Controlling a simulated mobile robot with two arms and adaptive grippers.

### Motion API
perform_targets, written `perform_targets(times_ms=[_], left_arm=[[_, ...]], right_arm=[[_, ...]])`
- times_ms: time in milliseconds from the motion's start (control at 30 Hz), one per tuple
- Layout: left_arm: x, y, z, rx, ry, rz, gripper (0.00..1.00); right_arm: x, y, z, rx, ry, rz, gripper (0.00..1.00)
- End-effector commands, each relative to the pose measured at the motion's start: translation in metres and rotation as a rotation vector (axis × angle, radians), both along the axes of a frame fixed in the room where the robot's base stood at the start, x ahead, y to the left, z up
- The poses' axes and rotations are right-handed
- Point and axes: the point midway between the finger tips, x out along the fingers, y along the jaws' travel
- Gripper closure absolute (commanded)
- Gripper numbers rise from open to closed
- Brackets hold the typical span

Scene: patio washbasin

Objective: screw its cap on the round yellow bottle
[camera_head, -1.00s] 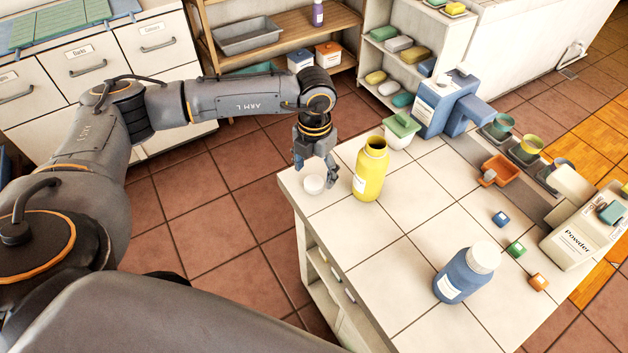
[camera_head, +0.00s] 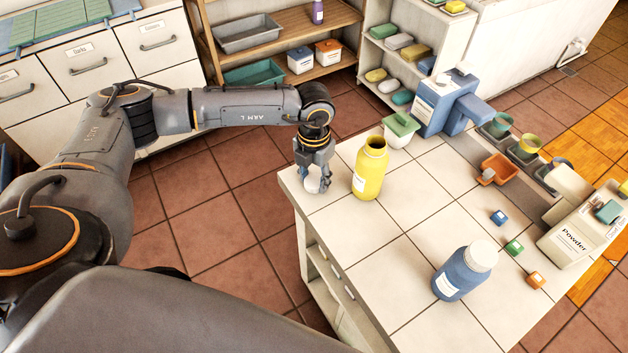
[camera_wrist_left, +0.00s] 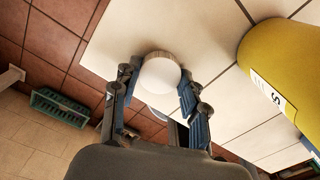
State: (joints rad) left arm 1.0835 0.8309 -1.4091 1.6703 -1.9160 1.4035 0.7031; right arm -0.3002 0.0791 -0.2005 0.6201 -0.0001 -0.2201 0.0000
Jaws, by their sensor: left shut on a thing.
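The round yellow bottle (camera_head: 370,170) stands upright and uncapped near the left corner of the white tiled counter. Its dark open mouth shows on top. A white round cap (camera_head: 313,184) is at the counter corner, left of the bottle. My left gripper (camera_head: 314,182) points down over the cap, with its fingers shut on the cap's sides. In the left wrist view the cap (camera_wrist_left: 160,75) sits between the two fingertips, and the yellow bottle (camera_wrist_left: 285,75) stands apart at the right. I cannot tell whether the cap still touches the counter. My right gripper is in neither view.
A blue bottle with a white cap (camera_head: 465,271) stands at the counter's front. Small coloured cubes (camera_head: 514,247) and an orange tray (camera_head: 495,168) lie to the right. A green-lidded white tub (camera_head: 400,130) and a blue dispenser (camera_head: 440,103) stand behind the yellow bottle. The counter's middle is clear.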

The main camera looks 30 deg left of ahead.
Motion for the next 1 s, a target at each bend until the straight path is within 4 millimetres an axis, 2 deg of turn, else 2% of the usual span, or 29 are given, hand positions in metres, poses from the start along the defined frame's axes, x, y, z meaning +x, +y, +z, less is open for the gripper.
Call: perform_targets(times_ms=[333, 533, 833, 1000], left_arm=[[0.0, 0.0, 0.006, 0.0, -0.001, 0.0, 0.66], [0.001, 0.0, 0.031, -0.001, -0.005, -0.002, 0.66], [-0.033, -0.038, 0.089, -0.002, -0.005, -0.007, 0.66], [-0.058, -0.066, 0.105, -0.002, -0.003, -0.009, 0.66]], right_arm=[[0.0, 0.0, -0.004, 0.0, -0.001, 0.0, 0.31], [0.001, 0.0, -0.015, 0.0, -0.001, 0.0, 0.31], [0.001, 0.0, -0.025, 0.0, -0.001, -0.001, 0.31], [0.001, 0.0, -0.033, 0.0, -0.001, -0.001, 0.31]])
